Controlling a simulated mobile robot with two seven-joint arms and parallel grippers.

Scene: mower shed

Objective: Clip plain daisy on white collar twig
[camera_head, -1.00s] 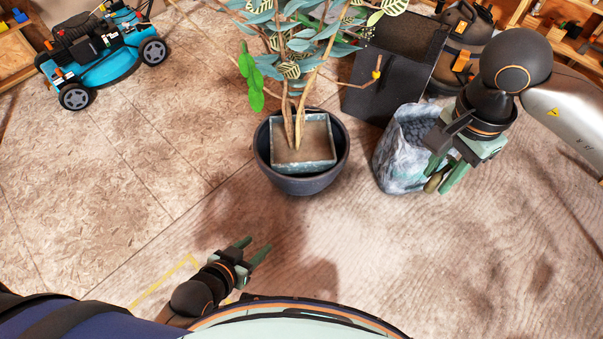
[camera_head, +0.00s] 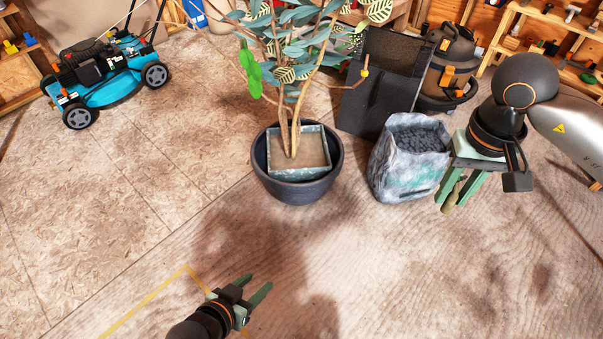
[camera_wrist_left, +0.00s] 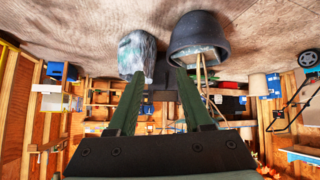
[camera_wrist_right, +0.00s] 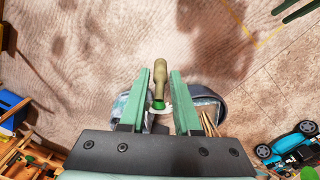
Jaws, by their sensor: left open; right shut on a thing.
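The potted plant (camera_head: 300,95) stands centre in the head view, with blue-green and striped leaves. A twig on its right bears a yellow collar (camera_head: 364,73); I cannot make out a white collar. My right gripper (camera_head: 452,198) is right of the bag, shut on an olive-tan piece (camera_head: 449,203). In the right wrist view this piece (camera_wrist_right: 158,72) has a green end and something pale behind it, between the fingers (camera_wrist_right: 159,88); I cannot clearly see a daisy. My left gripper (camera_head: 257,287) is open and empty over the floor, also so in the left wrist view (camera_wrist_left: 158,75).
A grey-white bag of dark chunks (camera_head: 410,165) stands right of the dark pot (camera_head: 297,190). Behind are a dark box (camera_head: 375,95) and a brown vacuum (camera_head: 447,68). A blue mower (camera_head: 105,75) stands far left. The front floor is clear.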

